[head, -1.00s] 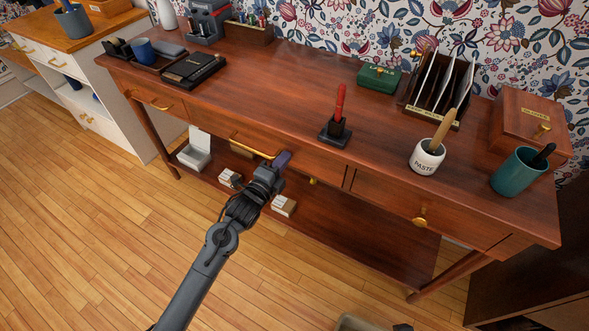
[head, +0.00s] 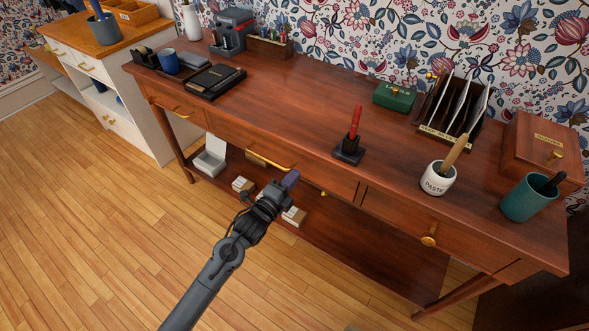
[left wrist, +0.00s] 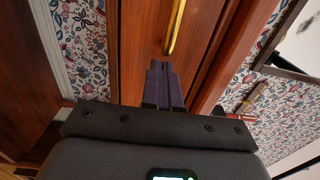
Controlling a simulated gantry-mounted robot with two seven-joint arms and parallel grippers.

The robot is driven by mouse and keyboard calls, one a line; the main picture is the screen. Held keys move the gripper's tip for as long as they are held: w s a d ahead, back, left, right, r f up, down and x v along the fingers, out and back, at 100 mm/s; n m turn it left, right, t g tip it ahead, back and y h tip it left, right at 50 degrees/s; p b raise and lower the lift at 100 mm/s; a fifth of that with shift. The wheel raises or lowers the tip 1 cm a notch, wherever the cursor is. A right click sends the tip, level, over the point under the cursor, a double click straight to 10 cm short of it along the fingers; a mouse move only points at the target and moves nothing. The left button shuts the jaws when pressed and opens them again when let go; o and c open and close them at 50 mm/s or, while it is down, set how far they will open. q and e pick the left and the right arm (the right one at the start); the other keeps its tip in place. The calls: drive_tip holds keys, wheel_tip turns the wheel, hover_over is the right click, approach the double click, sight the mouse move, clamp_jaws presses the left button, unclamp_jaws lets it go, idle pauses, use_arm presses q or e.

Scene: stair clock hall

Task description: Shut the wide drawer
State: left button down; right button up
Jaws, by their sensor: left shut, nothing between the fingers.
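The wide drawer (head: 312,172) is the long middle drawer of the reddish wooden desk and has a long brass bar handle (head: 268,162). Its front looks nearly level with the desk; I cannot tell whether a small gap remains. My left gripper (head: 291,178) is shut and empty, just in front of the drawer face, right of and slightly below the handle. In the left wrist view the shut purple fingers (left wrist: 163,72) point at the wooden drawer front, with the brass handle (left wrist: 175,28) just beyond their tips. Contact is unclear. My right gripper is out of view.
The desktop (head: 290,110) holds a red pen in a stand (head: 350,146), a paste pot (head: 438,178) and a teal cup (head: 528,198). The lower shelf (head: 375,250) carries an open white box (head: 210,158) and small boxes. The wooden floor in front is clear.

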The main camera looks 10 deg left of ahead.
use_arm(q)
drive_tip(key=s+a+f+n+p, duration=0.1)
drive_tip(key=s+a+p, duration=0.1)
drive_tip(key=s+p, duration=0.35)
drive_tip(key=s+a+p, duration=0.3)
drive_tip(key=s, duration=0.6)
drive_tip(key=s+a+r+n+g+y+p, duration=0.3)
drive_tip(key=s+r+n+g+p, duration=0.1)
drive_tip(key=s+n, duration=0.4)
drive_tip(key=s+a+r+n+g+y+p, duration=0.2)
drive_tip(key=s+a+r+n+g+p, duration=0.25)
drive_tip(key=s, duration=0.45)
drive_tip(key=s+a+r+n+g+y+p, duration=0.3)
drive_tip(key=s+r+n+g, duration=0.1)
drive_tip(key=s+n, duration=0.4)
wheel_tip(320, 180, up, 38)
drive_tip(key=s+p, duration=0.1)
drive_tip(key=p, duration=3.7)
drive_tip(key=shift+s+d, duration=0.15)
drive_tip(key=shift+d, duration=0.15)
